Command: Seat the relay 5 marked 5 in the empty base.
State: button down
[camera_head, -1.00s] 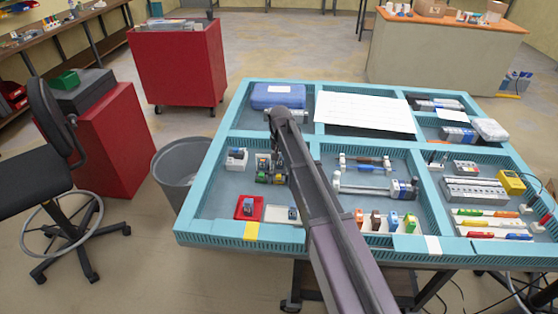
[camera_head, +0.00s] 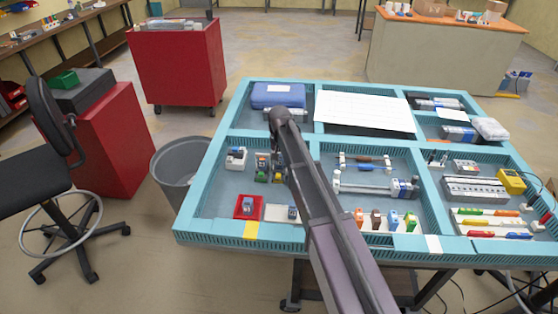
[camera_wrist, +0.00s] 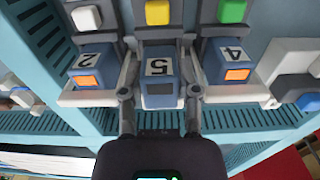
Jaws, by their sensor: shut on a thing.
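The relay 5 (camera_wrist: 160,85), blue with a white label reading 5, is between the two fingers of my gripper (camera_wrist: 159,72) in the wrist view. My gripper is shut on its sides. The relay lines up with the middle grey base (camera_wrist: 158,38), which has a yellow lamp. I cannot tell if it is fully down in that base, as its underside is hidden. Blue relays marked 2 (camera_wrist: 88,66) and 4 (camera_wrist: 232,62), with orange tops, sit in the bases on either side. In the head view my arm hides part of the row of bases (camera_head: 262,160).
The bases stand in a compartment of the turquoise-framed table (camera_head: 212,175). A white holder (camera_head: 236,163) stands left of them; a red tray (camera_head: 240,214) with a blue block and a pale tray (camera_head: 275,214) lie in front. The neighbouring relays stand close to my fingers.

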jog(key=shift+f+b, duration=0.7)
dwell(0.6)
jog(key=shift+c, duration=1.3)
grip_release()
jog(key=shift+o, duration=0.3)
jog(key=shift+r, duration=0.1)
jog(key=shift+o, duration=0.6)
notch_tip(320, 180, up, 8)
jog(key=p, duration=0.7)
jog(key=shift+f+p, duration=0.25)
jog(key=shift+p, duration=0.1)
jog(key=shift+f, duration=0.1)
